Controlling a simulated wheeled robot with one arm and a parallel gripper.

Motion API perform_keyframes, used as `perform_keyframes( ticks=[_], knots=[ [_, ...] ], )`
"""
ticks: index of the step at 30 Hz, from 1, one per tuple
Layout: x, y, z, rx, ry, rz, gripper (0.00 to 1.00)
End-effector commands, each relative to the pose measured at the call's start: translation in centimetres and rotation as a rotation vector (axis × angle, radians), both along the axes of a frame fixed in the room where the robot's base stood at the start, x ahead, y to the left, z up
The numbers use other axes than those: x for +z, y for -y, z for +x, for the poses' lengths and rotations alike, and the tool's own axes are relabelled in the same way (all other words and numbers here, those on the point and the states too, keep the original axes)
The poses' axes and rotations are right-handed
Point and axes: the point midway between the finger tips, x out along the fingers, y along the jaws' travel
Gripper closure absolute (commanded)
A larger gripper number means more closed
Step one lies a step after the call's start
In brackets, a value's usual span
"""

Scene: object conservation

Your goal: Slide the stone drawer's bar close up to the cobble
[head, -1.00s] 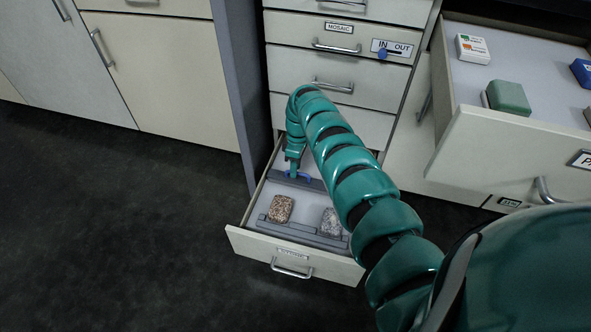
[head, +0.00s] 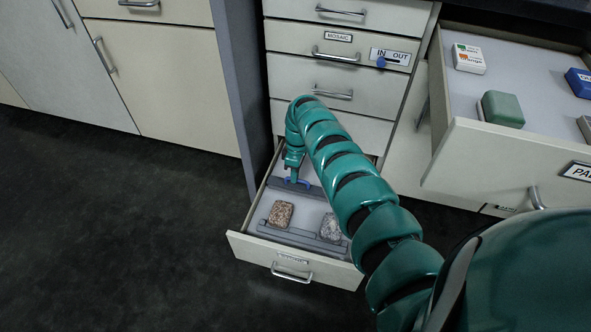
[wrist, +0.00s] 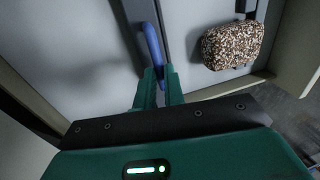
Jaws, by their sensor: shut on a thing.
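The open stone drawer (head: 242,240) is low in the head view. Its dark grey bar (head: 312,191) lies across the tray behind two stones, with bare tray between. A brown speckled stone (head: 281,214) and a grey speckled stone (head: 331,228) stand by a grey rail at the drawer's front. I cannot tell which is the cobble. My gripper (head: 294,178) is shut on the bar's blue handle (head: 304,182). In the wrist view, my gripper (wrist: 160,82) holds the blue handle (wrist: 152,48), and the brown stone (wrist: 232,45) is to the right, apart from the bar.
An open drawer (head: 535,150) at the upper right holds a green block (head: 502,109), a white box (head: 468,58) and a blue box (head: 579,82). A drawer above has an IN/OUT slider (head: 382,62). Dark floor (head: 120,240) is clear at the left.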

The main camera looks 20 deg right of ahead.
Motion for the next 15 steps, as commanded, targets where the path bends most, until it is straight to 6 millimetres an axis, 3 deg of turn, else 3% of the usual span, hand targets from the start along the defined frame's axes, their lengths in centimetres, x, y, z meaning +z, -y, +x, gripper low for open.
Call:
perform_keyframes(
  ticks=[15],
  knots=[
    [0.7, -2.1, -3.2, 0.002, -0.006, 0.001, 1.00]
  ],
)
